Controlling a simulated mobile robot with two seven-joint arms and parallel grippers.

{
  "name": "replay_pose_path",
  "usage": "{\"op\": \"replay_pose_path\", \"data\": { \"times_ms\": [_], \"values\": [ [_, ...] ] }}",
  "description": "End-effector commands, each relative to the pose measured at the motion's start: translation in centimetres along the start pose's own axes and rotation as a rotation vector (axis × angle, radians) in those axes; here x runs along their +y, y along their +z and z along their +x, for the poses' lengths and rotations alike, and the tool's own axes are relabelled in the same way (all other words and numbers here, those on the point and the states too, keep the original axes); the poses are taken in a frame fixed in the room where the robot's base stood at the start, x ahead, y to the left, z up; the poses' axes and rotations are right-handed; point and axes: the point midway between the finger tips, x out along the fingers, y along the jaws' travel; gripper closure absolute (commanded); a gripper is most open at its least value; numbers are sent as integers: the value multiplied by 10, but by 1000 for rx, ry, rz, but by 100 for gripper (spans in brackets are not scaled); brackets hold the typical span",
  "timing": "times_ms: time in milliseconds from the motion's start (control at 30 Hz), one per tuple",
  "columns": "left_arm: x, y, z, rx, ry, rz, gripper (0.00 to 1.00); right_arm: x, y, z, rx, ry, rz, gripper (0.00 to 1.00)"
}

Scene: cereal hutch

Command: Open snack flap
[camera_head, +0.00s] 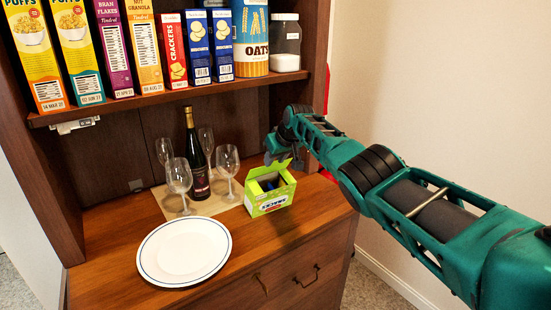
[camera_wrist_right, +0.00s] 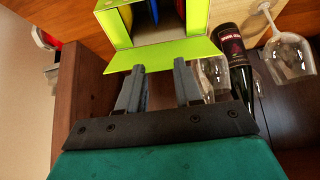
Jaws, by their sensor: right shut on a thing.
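The green snack box (camera_head: 270,203) stands upright on the wooden counter. Its top is open and dark and coloured packets show inside. In the right wrist view the box (camera_wrist_right: 195,15) is at the top, with its bright green flap (camera_wrist_right: 165,54) folded outward toward my right gripper (camera_wrist_right: 160,72). The two fingertips are at the flap's edge, spread apart along it, and the gripper is shut on the flap. In the head view my right gripper (camera_head: 283,157) is just behind the box, partly hidden by dark fingers and shadow. My left gripper is not in view.
A wine bottle (camera_head: 197,160) and several wine glasses (camera_head: 228,170) stand on a mat left of the box. A white plate (camera_head: 185,250) lies in front. A shelf (camera_head: 170,98) with cereal boxes hangs above. The hutch side wall is close to my right arm.

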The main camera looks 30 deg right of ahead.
Motion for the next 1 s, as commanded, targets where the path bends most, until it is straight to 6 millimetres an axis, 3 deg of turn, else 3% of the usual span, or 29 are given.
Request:
{"op": "replay_pose_path", "data": {
  "times_ms": [700, 733, 1000],
  "values": [
    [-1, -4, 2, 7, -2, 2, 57, -1, -2, -1, 5, -1, 0, 100],
    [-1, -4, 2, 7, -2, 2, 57, -1, -2, -1, 5, -1, 0, 63],
    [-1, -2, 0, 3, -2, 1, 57, -1, -2, -1, 4, -1, 0, 38]
  ]
}}
